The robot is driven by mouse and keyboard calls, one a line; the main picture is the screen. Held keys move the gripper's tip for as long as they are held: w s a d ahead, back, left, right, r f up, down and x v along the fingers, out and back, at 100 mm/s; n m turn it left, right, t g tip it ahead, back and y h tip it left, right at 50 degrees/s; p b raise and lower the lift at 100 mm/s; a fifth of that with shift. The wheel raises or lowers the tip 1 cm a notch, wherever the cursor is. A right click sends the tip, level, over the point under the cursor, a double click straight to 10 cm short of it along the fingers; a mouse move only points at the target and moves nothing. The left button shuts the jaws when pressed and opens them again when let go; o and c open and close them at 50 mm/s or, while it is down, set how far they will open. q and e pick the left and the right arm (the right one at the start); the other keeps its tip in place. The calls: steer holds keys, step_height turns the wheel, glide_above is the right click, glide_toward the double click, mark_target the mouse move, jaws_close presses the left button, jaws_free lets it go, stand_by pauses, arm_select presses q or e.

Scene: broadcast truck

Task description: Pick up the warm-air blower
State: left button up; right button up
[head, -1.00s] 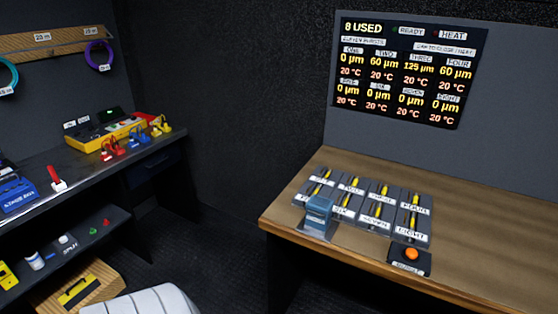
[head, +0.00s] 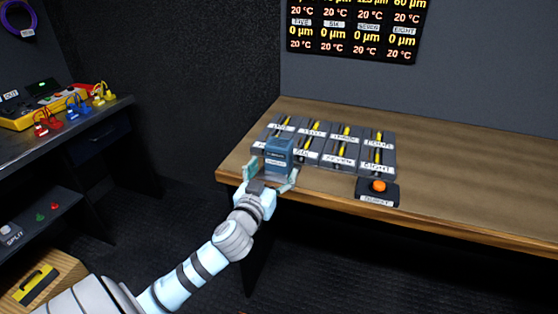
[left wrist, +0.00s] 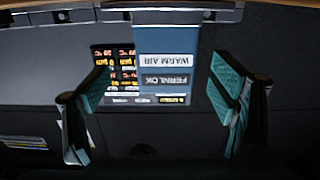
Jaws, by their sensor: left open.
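The warm-air blower (head: 279,152) is a blue box with a label, standing at the front left edge of the wooden bench among the yellow-marked units. In the left wrist view the blower (left wrist: 167,42) appears upside down, with "WARM AIR" and "FERNLOK" on its face. My left gripper (head: 271,176) is open at the bench edge, with one finger on each side of the blower's front. My right gripper is not in view.
Several grey units (head: 343,149) with yellow parts stand close behind and right of the blower. A black box with an orange button (head: 379,187) sits at the bench's front edge. The wooden bench (head: 460,180) is clear to the right. A display (head: 355,35) hangs above.

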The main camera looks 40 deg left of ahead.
mark_target(276, 160)
arm_select(q)
steer(key=x, duration=0.7)
steer(key=shift+a+r, duration=0.1)
steer(key=shift+a, duration=0.2)
steer(key=shift+s+r, duration=0.1)
steer(key=shift+s, duration=0.05)
steer(key=c, duration=1.6)
